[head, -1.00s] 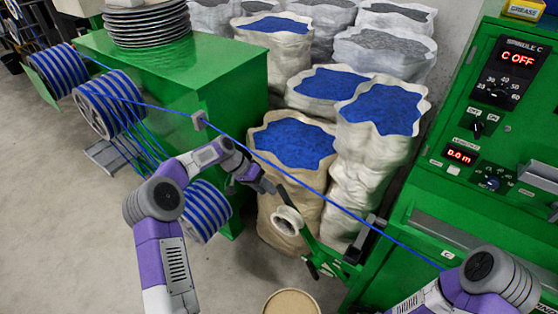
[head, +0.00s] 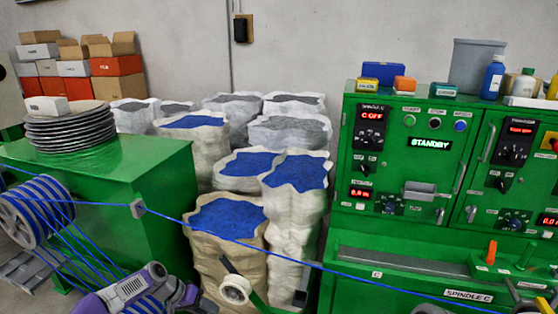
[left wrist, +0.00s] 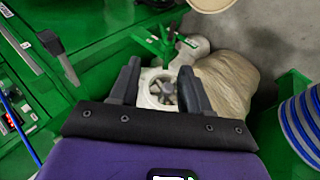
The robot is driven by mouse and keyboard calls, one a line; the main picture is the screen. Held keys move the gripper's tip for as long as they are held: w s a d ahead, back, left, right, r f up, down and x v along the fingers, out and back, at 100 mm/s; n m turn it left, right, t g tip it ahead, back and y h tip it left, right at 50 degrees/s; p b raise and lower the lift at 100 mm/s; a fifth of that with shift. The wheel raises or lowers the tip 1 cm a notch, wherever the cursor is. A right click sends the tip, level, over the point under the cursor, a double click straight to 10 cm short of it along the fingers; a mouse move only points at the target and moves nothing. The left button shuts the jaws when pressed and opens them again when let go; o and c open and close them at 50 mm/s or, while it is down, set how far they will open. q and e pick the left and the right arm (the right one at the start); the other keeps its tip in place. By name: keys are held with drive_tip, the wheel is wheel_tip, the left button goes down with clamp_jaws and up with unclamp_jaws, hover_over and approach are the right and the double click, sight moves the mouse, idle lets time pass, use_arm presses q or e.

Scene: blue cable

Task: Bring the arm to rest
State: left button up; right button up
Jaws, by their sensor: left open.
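My left gripper (left wrist: 158,86) is open in the left wrist view, its two dark fingers apart. A white spool (left wrist: 162,90) shows between and beyond the fingers; I cannot tell how close it is. In the head view my left gripper (head: 188,297) is low in the picture, left of the white spool (head: 236,289), with its tips hard to make out. The blue cable (head: 240,247) runs from the left reel through a small grey guide (head: 138,208) and down to the right. My right gripper is outside both views.
A green bench (head: 150,165) with stacked dark discs (head: 70,128) stands left. Sacks (head: 228,218) of blue and grey granules fill the middle. A green control cabinet (head: 410,170) stands right, its display reading STANDBY. A blue-wound reel (head: 35,208) is at the left edge.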

use_arm(q)
drive_tip(key=s+d+f+n+g+y, duration=0.1)
drive_tip(key=s+d+f, duration=0.4)
drive_tip(key=f, duration=0.2)
drive_tip(key=s+d+f+n, duration=0.1)
drive_tip(key=s+d+f, duration=0.45)
drive_tip(key=f, duration=0.25)
drive_tip(key=s+d+f+n+y, duration=0.1)
drive_tip(key=s+f, duration=0.1)
drive_tip(key=s, duration=0.7)
drive_tip(key=s+d+f+n+y, duration=0.1)
drive_tip(key=s, duration=0.8)
drive_tip(key=shift+d+f, duration=0.25)
drive_tip(key=shift+f, duration=0.1)
